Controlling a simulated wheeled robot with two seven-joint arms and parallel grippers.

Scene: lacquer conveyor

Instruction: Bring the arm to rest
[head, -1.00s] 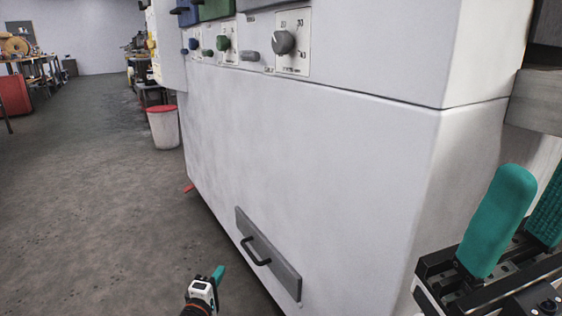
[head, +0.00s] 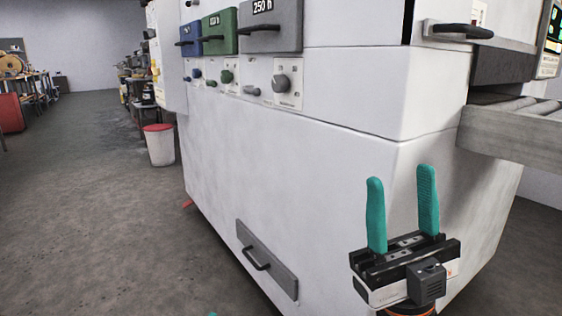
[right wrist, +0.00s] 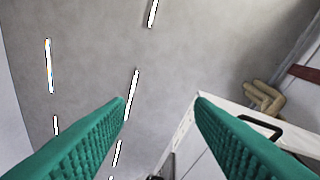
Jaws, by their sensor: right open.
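My right gripper (head: 402,192) stands upright in the head view, in front of the lower right corner of the white machine (head: 290,170). Its two teal fingers point up and are apart, with nothing between them. In the right wrist view the same open fingers (right wrist: 160,100) frame the grey ceiling with its light strips. Of my left gripper, only a small teal tip (head: 212,313) shows at the bottom edge of the head view, so its jaws cannot be judged.
The machine carries blue (head: 188,40), green (head: 220,32) and grey (head: 272,25) drawers, knobs, and a low grey drawer (head: 267,262). A roller conveyor (head: 520,125) juts out at right. A white bin with a red rim (head: 159,146) stands left.

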